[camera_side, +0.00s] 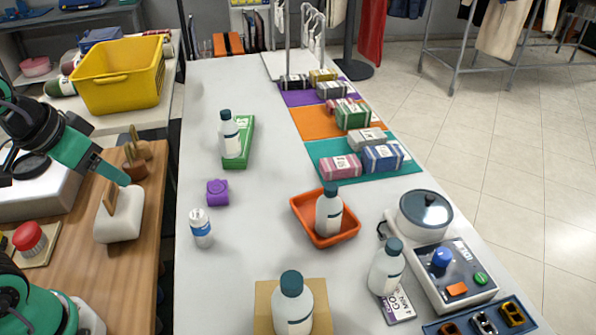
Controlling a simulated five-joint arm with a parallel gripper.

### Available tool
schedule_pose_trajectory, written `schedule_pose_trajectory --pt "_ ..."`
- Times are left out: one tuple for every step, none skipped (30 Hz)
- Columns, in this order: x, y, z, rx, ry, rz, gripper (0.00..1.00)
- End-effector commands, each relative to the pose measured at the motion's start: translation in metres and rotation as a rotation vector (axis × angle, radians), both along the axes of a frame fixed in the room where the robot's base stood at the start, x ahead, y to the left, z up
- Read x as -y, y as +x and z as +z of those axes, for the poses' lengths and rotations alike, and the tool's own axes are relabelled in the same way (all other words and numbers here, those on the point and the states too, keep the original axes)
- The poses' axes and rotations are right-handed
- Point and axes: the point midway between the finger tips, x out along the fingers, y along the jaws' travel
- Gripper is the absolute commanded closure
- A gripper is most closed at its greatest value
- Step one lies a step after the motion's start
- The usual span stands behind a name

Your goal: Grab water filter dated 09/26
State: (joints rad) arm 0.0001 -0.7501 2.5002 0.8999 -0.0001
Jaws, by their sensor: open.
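No date reading 09/26 is legible, and I cannot tell which thing is the water filter. White bottles with dark teal caps stand on a green box (246,150), in an orange tray (296,203), on a tan board (264,299) and on a printed card (402,312). These are the far bottle (229,138), tray bottle (328,216), front bottle (293,312) and right bottle (386,272). My gripper (120,178) is open at the left, above the wooden table, apart from all bottles.
A purple object (217,192) lies on the white counter (250,240). Wrapped bundles lie on a teal mat (326,149) and others behind. A control box (456,262) stands at right. A white block with a wooden handle (118,218) stands below my gripper.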

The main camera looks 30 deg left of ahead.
Motion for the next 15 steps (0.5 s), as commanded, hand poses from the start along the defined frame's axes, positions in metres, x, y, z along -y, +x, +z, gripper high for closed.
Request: schedule_pose_trajectory --pt "0.000 0.000 0.000 0.000 0.000 0.000 0.37" --pt "0.000 0.000 0.000 0.000 0.000 0.000 0.37" --pt "0.000 0.000 0.000 0.000 0.000 0.000 0.37" --pt "0.000 0.000 0.000 0.000 0.000 0.000 0.37" --pt "0.000 0.000 0.000 0.000 0.000 0.000 0.37" --pt "0.000 0.000 0.000 0.000 0.000 0.000 0.37" --pt "0.000 0.000 0.000 -0.001 0.000 0.000 0.37" --pt "0.000 0.001 0.000 -0.002 0.000 0.000 0.37" --pt "0.000 0.001 0.000 -0.005 -0.001 0.000 0.37" --pt "0.001 0.002 -0.001 -0.007 -0.001 0.000 0.37" --pt "0.001 0.003 -0.001 -0.011 -0.002 0.000 0.37" --pt "0.001 0.005 -0.002 -0.018 -0.003 -0.001 0.37" --pt "0.002 0.006 -0.003 -0.023 -0.004 -0.001 0.37" --pt "0.002 0.008 -0.004 -0.029 -0.004 0.000 0.37" --pt "0.003 0.011 -0.005 -0.041 -0.007 0.000 0.37"
